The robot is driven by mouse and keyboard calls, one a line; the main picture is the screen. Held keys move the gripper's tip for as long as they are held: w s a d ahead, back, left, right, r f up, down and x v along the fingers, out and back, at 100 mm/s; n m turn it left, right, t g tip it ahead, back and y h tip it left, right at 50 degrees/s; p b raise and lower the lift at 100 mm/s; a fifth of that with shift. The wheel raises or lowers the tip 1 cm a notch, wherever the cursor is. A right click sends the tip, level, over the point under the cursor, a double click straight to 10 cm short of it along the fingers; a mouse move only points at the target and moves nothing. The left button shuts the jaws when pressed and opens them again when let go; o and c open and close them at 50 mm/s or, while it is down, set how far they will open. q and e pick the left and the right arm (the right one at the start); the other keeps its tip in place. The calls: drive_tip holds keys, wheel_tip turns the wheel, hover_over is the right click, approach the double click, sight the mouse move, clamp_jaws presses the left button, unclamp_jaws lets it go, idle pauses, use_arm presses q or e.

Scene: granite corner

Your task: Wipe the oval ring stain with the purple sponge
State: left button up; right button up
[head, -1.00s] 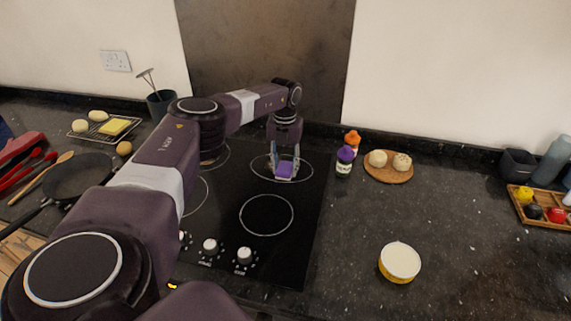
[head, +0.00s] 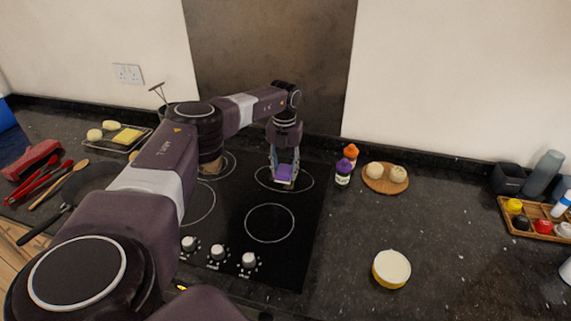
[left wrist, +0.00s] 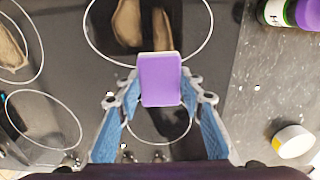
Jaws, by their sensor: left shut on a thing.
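The purple sponge (head: 284,173) is held between the fingers of my left gripper (head: 284,179), over the back right of the black cooktop (head: 240,257). In the left wrist view the sponge (left wrist: 160,80) sits upright between the two fingertips (left wrist: 160,88). A wide oval ring outline (head: 311,184) surrounds the spot below the sponge; it also shows in the left wrist view (left wrist: 210,35). Brownish patches show inside it there; I cannot tell whether they are stain or reflection. Whether the sponge touches the glass is unclear. My right gripper is not in view.
Two small bottles, one purple-capped (head: 343,173) and one orange-capped (head: 350,152), stand just right of the cooktop. A yellow tub (head: 391,269) stands front right. Knobs (head: 218,252) line the cooktop's front.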

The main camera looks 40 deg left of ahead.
use_arm(q)
drive_tip(key=shift+r+p, duration=0.5)
drive_tip(key=shift+r, duration=0.45)
drive_tip(key=shift+f, duration=0.1)
